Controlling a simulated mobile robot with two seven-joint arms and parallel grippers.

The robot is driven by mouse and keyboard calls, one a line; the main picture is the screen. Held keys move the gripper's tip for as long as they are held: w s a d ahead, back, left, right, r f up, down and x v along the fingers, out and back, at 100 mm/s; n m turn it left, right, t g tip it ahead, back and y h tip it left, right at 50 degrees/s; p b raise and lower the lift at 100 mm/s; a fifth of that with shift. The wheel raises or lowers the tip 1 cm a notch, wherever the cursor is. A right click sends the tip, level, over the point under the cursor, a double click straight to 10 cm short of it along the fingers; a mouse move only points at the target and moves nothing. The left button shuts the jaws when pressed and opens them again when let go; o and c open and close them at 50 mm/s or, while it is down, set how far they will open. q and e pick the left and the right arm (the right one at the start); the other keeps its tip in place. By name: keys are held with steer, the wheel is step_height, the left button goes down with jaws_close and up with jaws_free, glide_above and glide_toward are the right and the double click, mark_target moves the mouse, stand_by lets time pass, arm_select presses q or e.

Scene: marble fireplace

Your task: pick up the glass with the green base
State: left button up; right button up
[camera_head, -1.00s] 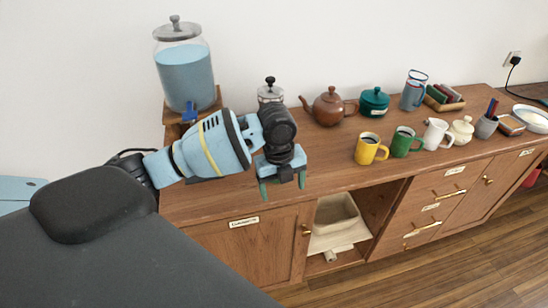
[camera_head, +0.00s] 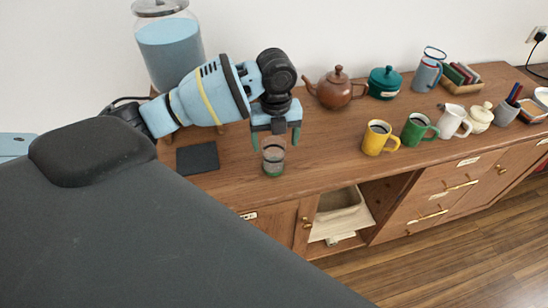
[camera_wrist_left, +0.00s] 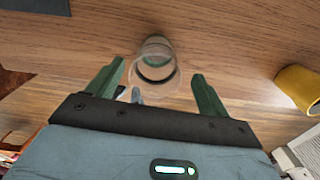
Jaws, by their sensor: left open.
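The glass with the green base (camera_head: 273,158) stands upright on the wooden sideboard, just below my left gripper in the head view. It is clear, with a green band at its bottom. My left gripper (camera_head: 276,140) is open, its two green fingers pointing down on either side of the glass's upper part. In the left wrist view the glass (camera_wrist_left: 155,62) shows between and beyond the open fingertips (camera_wrist_left: 158,72), with no visible contact. I cannot tell the exact height of the fingers against the rim. My right gripper is not in view.
A yellow mug (camera_head: 376,138) stands right of the glass, with a green mug (camera_head: 415,131) beyond it. A brown teapot (camera_head: 335,90) is behind. A dark square mat (camera_head: 197,158) lies left. A large water dispenser (camera_head: 170,50) stands back left.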

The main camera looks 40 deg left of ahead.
arm_select(q)
steer(key=shift+f, duration=0.25)
steer(key=shift+s+f, duration=0.1)
steer(key=shift+f, duration=0.25)
steer(key=f, duration=0.3)
steer(key=shift+s+f, duration=0.2)
steer(key=shift+s, duration=0.05)
steer(key=shift+f, duration=0.5)
steer(key=c, duration=1.2)
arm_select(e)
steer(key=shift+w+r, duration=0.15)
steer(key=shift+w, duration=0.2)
arm_select(q)
steer(key=shift+r, duration=0.15)
